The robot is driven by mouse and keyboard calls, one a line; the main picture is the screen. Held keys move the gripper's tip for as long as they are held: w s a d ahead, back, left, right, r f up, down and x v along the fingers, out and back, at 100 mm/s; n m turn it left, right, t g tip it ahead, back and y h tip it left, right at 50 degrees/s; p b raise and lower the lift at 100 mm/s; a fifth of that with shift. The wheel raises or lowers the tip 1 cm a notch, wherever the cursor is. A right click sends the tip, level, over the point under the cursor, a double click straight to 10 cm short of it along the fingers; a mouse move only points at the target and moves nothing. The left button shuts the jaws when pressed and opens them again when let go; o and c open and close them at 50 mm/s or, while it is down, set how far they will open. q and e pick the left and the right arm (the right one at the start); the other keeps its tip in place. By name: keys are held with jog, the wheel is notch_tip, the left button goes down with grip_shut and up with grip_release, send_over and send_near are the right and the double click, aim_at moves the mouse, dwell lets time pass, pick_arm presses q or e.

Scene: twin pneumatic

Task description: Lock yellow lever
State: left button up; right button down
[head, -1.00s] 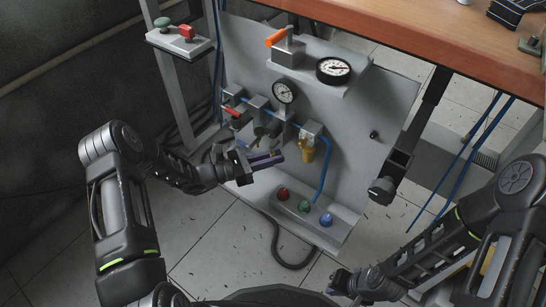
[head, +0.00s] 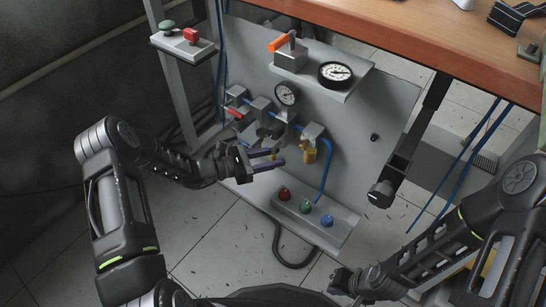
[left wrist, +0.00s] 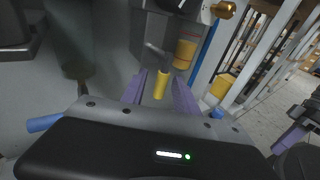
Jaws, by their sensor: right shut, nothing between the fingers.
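The yellow lever (left wrist: 160,86) shows in the left wrist view as a short yellow handle on a grey stem. It lies between the two purple fingers, with gaps on both sides. In the head view only a small yellow bit of it (head: 273,156) shows between the fingers. My left gripper (head: 279,158) is open in front of the lower part of the panel; it also shows in the left wrist view (left wrist: 161,92). My right gripper (head: 340,279) is shut and empty, low at the bottom of the head view, away from the panel.
The grey panel (head: 375,110) carries gauges (head: 335,73), a red lever (head: 234,113), an orange lever (head: 279,43) and a brass-coloured fitting (head: 309,153) right of the left fingers. Coloured buttons (head: 305,207) sit below. A wooden tabletop (head: 420,40) overhangs at upper right.

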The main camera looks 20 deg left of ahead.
pick_arm(q)
jog(key=p+v, duration=0.1)
jog(key=v, duration=0.6)
jog(key=shift+s+a+p, duration=0.25)
jog(key=shift+a+p, duration=0.1)
dwell(0.4)
